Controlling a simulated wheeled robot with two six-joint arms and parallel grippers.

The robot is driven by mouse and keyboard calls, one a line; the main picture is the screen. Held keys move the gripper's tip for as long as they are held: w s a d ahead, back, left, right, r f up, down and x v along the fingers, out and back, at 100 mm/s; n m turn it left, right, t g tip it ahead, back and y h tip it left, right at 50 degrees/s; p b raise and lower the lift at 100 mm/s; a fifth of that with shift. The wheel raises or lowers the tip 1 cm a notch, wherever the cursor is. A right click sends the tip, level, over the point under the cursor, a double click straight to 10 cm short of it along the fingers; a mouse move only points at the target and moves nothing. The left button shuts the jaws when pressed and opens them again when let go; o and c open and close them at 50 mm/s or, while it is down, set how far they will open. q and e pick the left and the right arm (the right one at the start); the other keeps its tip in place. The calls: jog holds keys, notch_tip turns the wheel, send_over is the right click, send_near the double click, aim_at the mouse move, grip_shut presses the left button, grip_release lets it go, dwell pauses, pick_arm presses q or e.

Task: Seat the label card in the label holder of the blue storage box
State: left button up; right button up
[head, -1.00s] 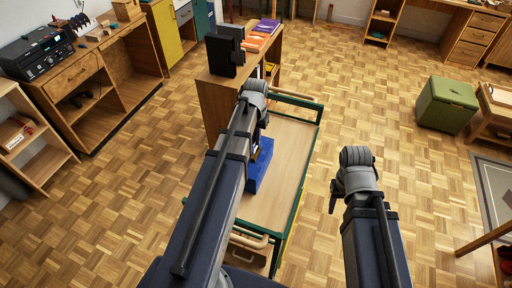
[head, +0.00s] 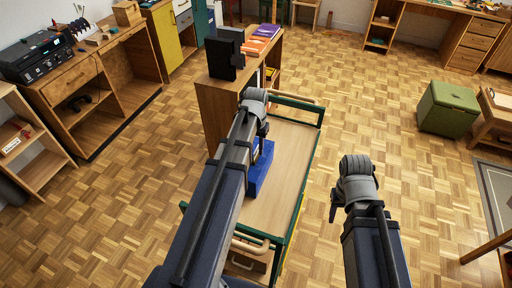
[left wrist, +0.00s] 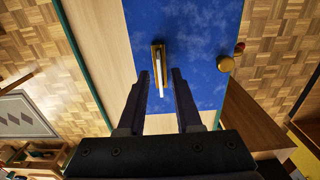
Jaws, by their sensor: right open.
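The blue storage box (head: 262,172) stands on the wooden top of the green-framed cart, partly hidden by my left arm. In the left wrist view its blue face (left wrist: 199,30) fills the upper middle. A brass label holder (left wrist: 157,46) is on that face. The thin white label card (left wrist: 161,82) shows edge-on at the holder, its near end sticking out towards me; how deep it sits I cannot tell. My left gripper (left wrist: 160,74) is open, its fingers on either side of the card with gaps. My right gripper (head: 333,205) is open and empty, off to the cart's right.
The cart top (head: 286,170) is bare right of the box. A wooden cabinet (head: 215,108) with a black device (head: 225,55) stands behind it. A brass knob (left wrist: 225,63) sticks out beside the holder. A green box (head: 447,107) stands on open floor at right.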

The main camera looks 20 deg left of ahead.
pick_arm(q)
notch_tip(320, 180, up, 12)
jog(key=p, duration=1.2)
jog(key=s+d+m, duration=0.2)
jog(key=s+d, duration=0.5)
jog(key=d, duration=0.4)
jog(key=s+d+m+y, duration=0.1)
jog(key=s+d+m, duration=0.1)
jog(key=s+d, duration=0.5)
jog(key=d, duration=0.3)
jog(key=shift+s+d, duration=0.35)
jog(key=shift+d, duration=0.05)
notch_tip(320, 180, down, 7)
jog(key=b, duration=0.7)
jog(key=shift+f, duration=0.1)
